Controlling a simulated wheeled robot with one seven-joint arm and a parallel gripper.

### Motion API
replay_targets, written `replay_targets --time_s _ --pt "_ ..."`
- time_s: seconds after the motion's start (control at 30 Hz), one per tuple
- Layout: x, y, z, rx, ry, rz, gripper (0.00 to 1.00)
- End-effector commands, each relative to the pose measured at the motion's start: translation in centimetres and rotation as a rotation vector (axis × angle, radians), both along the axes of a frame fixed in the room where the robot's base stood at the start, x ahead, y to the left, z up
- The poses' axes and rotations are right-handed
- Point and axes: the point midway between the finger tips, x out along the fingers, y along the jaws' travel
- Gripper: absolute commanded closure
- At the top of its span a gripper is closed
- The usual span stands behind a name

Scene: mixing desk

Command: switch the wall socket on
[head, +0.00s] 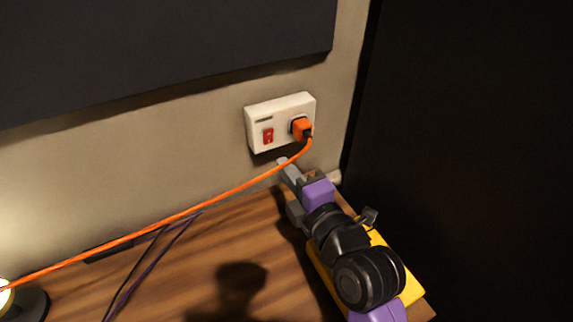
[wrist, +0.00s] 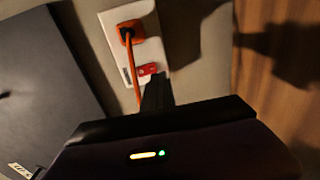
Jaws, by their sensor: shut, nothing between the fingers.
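The white wall socket (head: 280,122) is fixed to the wall above the desk. Its red switch (head: 268,136) is on the left half, and an orange plug (head: 301,128) sits in the right half. My gripper (head: 283,162) is shut and empty, just below the socket and apart from the switch in the head view. In the wrist view the socket (wrist: 151,52) shows with the orange plug (wrist: 130,32) and the red switch (wrist: 147,69). My shut fingers (wrist: 157,88) appear close to the switch there; whether they touch it I cannot tell. The switch's position is too small to read.
An orange cable (head: 180,216) runs from the plug leftward across the wooden desk (head: 215,255). Thin dark and purple cables (head: 150,262) lie at the left. A dark panel (head: 160,45) hangs above the socket. A tall black surface (head: 470,120) stands at the right. A yellow object (head: 411,288) lies beneath my arm.

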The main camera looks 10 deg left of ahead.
Motion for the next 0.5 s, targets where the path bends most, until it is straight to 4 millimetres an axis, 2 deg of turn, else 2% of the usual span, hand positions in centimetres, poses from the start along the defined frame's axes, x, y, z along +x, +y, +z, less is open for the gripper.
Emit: replay_targets --time_s 0.5 --pt "-6.1 -4.1 -1.1 -0.001 0.002 0.000 1.00"
